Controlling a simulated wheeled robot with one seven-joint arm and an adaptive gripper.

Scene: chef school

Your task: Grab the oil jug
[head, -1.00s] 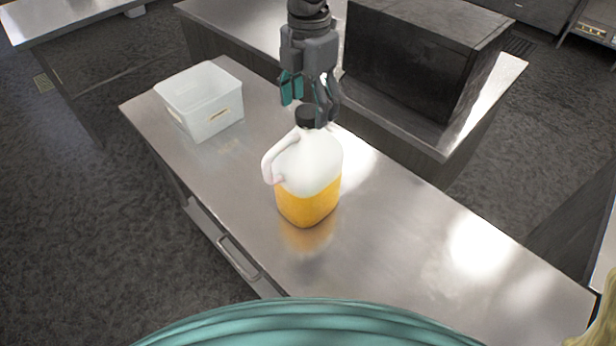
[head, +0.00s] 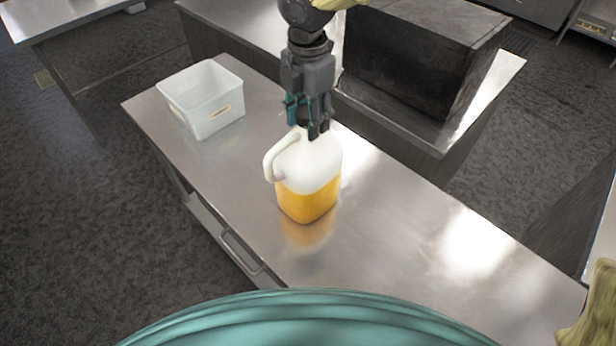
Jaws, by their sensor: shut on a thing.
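The oil jug (head: 308,180) is a translucent white jug with a handle on its left side and yellow oil in its lower part. It stands upright on the steel table (head: 400,240), near the middle of the head view. My gripper (head: 309,127) points down from above and is shut on the top of the jug, around its dark cap. The fingers hide most of the cap.
A white open bin (head: 205,105) stands at the far left end of the table. A large dark box (head: 415,65) sits on another counter behind. The table to the right of the jug is clear.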

